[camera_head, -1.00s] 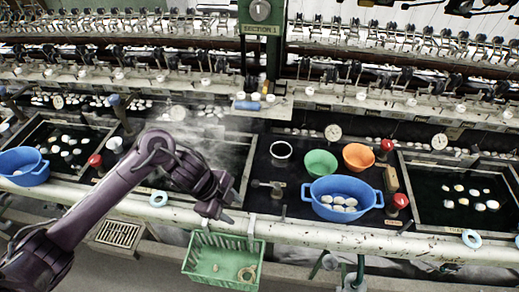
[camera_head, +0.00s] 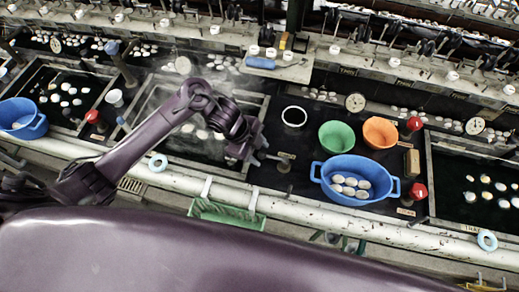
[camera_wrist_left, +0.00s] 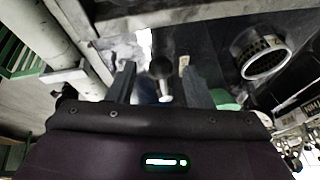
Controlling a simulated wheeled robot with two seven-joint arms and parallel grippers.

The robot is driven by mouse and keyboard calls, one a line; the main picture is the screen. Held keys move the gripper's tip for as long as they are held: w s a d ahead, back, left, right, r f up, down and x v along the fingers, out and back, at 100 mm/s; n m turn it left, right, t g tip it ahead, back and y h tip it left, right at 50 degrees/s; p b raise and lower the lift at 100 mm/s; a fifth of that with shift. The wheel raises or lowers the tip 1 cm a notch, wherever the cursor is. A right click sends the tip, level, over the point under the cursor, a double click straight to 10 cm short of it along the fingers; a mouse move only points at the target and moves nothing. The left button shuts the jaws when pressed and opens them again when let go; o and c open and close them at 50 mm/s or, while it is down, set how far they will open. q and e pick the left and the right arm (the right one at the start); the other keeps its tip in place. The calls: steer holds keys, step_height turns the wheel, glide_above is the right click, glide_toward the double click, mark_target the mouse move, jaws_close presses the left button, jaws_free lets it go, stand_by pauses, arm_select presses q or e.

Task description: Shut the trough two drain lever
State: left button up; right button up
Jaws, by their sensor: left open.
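A small drain lever (camera_head: 284,162) stands on the black deck between the steaming trough (camera_head: 268,112) and the blue two-handled basin (camera_head: 325,181). My left gripper (camera_head: 261,151) is open just left of the lever. In the left wrist view, the lever's dark round knob (camera_wrist_left: 160,68) shows between the two spread fingers of my left gripper (camera_wrist_left: 159,80), with its shaft running down toward the palm. I cannot tell whether the fingers touch it. The trough number cannot be read clearly. My right gripper is not in view.
A green bowl (camera_head: 337,137), an orange bowl (camera_head: 381,132) and a black-centred ring (camera_head: 294,116) sit behind the lever. Red knobs (camera_head: 418,191) stand right of the blue basin. A pale rail (camera_head: 300,210) runs along the front, with a green basket (camera_head: 226,214) below it.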

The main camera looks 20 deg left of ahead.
arm_select(q)
steer(key=shift+w+d+f, duration=0.1)
steer(key=shift+d+f, duration=0.05)
steer(key=shift+f, duration=0.2)
jaws_close()
steer(key=shift+w, duration=0.1)
